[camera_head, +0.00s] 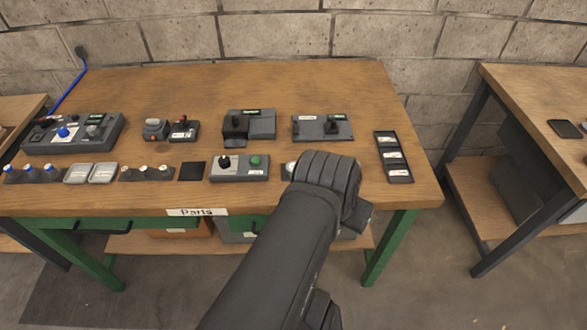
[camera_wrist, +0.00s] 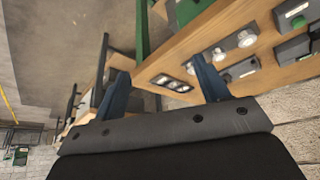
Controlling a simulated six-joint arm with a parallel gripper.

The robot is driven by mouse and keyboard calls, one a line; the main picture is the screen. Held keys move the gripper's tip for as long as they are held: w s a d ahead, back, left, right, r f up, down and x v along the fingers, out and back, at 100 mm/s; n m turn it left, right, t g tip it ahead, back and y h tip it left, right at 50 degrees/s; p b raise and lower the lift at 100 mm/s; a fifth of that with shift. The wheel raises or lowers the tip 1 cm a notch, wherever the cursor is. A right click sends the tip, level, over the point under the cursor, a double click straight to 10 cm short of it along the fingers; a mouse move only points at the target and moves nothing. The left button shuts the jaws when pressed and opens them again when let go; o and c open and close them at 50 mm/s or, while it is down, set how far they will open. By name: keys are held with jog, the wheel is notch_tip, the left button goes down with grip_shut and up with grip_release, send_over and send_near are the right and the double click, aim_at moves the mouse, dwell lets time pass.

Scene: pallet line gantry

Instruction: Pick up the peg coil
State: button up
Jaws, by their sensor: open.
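I cannot tell for sure which part is the peg coil; no label naming it is readable. My gripper shows in the wrist view (camera_wrist: 162,84), its two dark blue fingers apart and nothing held between them. In the head view my dark arm reaches over the front right of the table, and its end hides part of the front row. A dark three-slot tray with pale labels (camera_head: 393,157) lies to the right of my arm. In the wrist view the tray (camera_wrist: 172,83) shows between the fingers, farther off. Round white-topped parts (camera_wrist: 220,54) sit beside it, near the right finger.
The wooden table (camera_head: 270,85) holds a switch panel (camera_head: 75,133), a grey box with a dark block (camera_head: 249,125), a plate with a dark block (camera_head: 322,128), and a grey box with a green button (camera_head: 240,168). Its back strip is clear. A second table (camera_head: 530,85) stands right, across a gap.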

jog(key=w+d+r+m+g+h, duration=0.1)
jog(key=w+d+r+m+g, duration=0.15)
jog(key=d, duration=0.25)
jog(key=w+d+r+m+g+h, duration=0.1)
jog(key=w+d+r+m, duration=0.1)
jog(key=w+d+m, duration=0.2)
jog(key=m+y, duration=0.5)
jog(key=m, duration=0.3)
send_over(293, 167)
notch_tip(293, 167, down, 3)
jog(key=shift+g, duration=0.25)
jog(key=f, duration=1.1)
jog(key=shift+w+d+f, duration=0.15)
jog(key=shift+w+f, duration=0.15)
jog(key=shift+f, duration=0.05)
jog(key=shift+s+f, duration=0.2)
jog(key=shift+f, duration=2.75)
jog(key=shift+c, duration=0.2)
jog(key=c, duration=1.1)
